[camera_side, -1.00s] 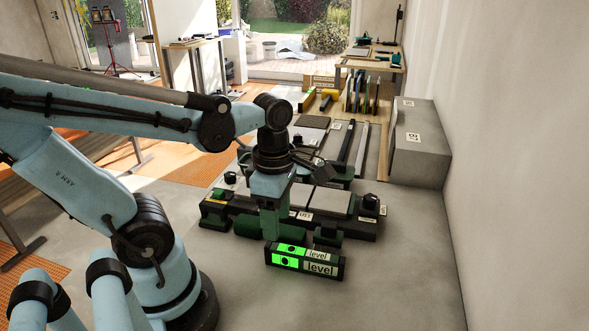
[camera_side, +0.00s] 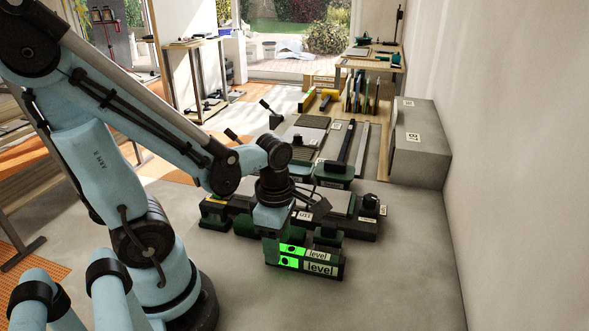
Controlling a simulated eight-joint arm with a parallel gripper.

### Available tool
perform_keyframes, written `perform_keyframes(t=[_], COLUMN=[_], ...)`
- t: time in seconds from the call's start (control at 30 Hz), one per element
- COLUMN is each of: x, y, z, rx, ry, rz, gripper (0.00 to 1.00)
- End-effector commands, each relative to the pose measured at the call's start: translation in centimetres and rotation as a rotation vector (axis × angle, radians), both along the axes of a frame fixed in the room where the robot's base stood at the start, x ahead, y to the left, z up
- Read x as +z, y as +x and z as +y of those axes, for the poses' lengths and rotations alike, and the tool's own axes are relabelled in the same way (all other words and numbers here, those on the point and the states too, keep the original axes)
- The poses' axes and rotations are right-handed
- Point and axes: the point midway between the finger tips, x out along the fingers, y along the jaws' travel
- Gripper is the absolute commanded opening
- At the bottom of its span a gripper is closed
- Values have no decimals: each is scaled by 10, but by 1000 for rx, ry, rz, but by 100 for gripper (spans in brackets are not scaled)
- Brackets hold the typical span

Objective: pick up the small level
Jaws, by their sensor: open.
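The small level (camera_side: 318,267) is a dark bar with bright green panels and white "level" labels, at the front of the work area in the side view. It lies on the grey floor, in front of a dark green and black rack. My gripper (camera_side: 273,248) is pointed down at the level's left end, low beside or just behind its green panels. Its jaws are open. The fingertips are partly hidden, and I cannot tell whether they touch the level.
The rack (camera_side: 366,229) holding tiles stands right behind the level. More tiles and long bars lie farther back. A grey block (camera_side: 420,150) stands against the right wall. The floor (camera_side: 400,285) in front and to the right is clear.

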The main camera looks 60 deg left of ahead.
Motion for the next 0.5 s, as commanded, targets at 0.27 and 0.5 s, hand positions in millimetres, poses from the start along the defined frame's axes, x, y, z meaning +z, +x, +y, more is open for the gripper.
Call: perform_keyframes(t=[0.27, 0.5], x=[-21, -29], y=[1, 0], z=[2, 2], rx=[0, 0], ry=[2, 3], rz=[-1, -1], gripper=[53, 53])
